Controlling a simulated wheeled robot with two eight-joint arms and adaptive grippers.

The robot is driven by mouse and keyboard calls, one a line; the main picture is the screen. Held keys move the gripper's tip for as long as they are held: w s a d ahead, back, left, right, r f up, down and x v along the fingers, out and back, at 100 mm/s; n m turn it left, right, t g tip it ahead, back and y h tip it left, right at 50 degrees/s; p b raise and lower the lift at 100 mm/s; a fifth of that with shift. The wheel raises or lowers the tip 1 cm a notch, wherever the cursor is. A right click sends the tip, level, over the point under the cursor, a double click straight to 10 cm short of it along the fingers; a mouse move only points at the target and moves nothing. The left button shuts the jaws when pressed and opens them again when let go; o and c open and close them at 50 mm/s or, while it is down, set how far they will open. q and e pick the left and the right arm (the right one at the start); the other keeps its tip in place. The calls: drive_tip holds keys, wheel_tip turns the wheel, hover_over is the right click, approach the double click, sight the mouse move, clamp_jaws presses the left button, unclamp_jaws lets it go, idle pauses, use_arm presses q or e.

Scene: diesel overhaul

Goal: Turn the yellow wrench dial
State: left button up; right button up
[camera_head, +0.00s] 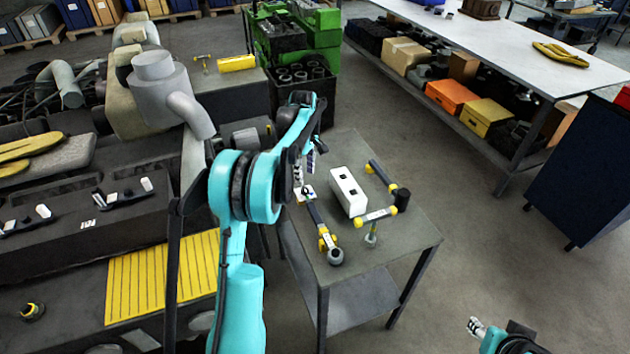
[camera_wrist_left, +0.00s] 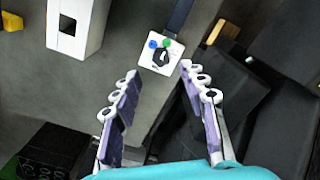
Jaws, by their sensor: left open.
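A long tool with a dark shaft (camera_head: 315,214), yellow fittings (camera_head: 327,240) and a round grey end lies on the small grey table. At its far end is a white box; the left wrist view shows this white box (camera_wrist_left: 148,46) with a black dial (camera_wrist_left: 161,57) and blue and green buttons. My left gripper (camera_head: 304,172) is over the table's far left part, close to the white box. In the wrist view its fingers (camera_wrist_left: 166,103) are spread and empty, with the dial beyond them, apart from both. My right gripper (camera_head: 475,327) is low at the right; its finger state is unclear.
On the table (camera_head: 390,250) are a white block with dark holes (camera_head: 347,192), a blue-handled tool (camera_head: 380,175) and a yellow-ended T-shaped tool (camera_head: 375,217). A large engine stands left of the table. Open floor lies to the right.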

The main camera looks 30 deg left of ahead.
sight(305, 189)
use_arm(q)
wheel_tip(305, 189, down, 7)
drive_tip(key=shift+r+b, duration=0.1)
drive_tip(key=shift+b, duration=0.7)
clamp_jaws()
